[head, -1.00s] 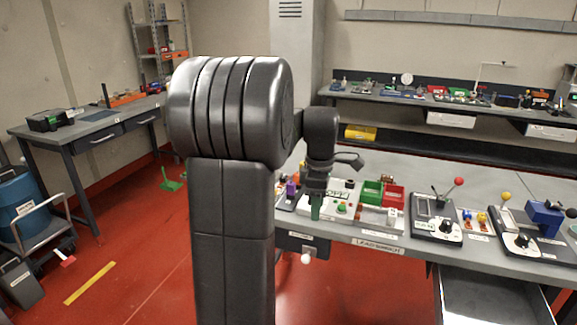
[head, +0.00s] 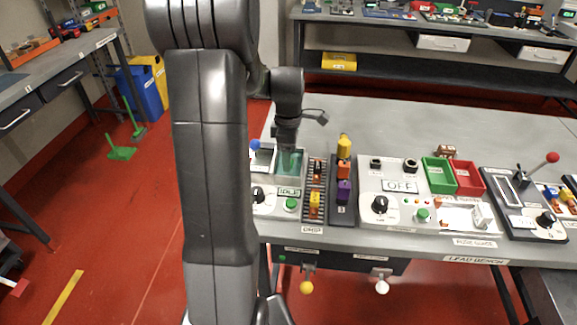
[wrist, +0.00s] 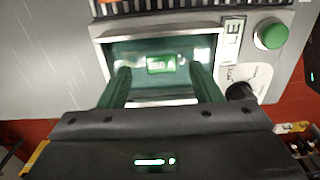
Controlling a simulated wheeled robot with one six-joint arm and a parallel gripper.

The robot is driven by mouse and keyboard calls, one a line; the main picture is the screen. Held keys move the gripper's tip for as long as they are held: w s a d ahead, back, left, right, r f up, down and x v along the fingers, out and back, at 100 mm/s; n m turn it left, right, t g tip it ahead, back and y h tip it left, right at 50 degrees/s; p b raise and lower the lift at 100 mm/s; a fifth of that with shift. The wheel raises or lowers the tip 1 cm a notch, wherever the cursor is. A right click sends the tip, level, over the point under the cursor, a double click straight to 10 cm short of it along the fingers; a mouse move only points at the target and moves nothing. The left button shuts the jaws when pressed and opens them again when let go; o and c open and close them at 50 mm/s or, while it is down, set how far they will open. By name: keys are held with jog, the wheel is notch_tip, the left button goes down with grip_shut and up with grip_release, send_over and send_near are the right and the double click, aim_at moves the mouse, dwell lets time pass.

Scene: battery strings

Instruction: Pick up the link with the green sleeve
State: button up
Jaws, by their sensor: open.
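A small green piece marked with what reads as "250 A" (wrist: 161,65) lies in a pale-rimmed rectangular recess (wrist: 105,47) in the wrist view. It looks like the green-sleeved link, but its ends are hard to make out. My gripper (wrist: 162,84) is open, its two green fingers reaching over the recess on either side of the piece, with a gap between. I cannot tell how far above it they are. In the head view my gripper (head: 289,160) points down at the panel marked IDLE (head: 263,208); the link cannot be made out there.
A green button (wrist: 270,35) and a black knob (wrist: 240,92) sit right of the recess. A slotted rack (head: 314,175) with orange and yellow pieces is beside the panel. The OFF panel (head: 375,218), green bin (head: 438,175) and red bin (head: 468,178) stand further right. Clear bench lies behind.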

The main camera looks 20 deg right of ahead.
jog(key=shift+s+f, duration=0.15)
jog(key=shift+f, duration=1)
jog(key=c, duration=1.1)
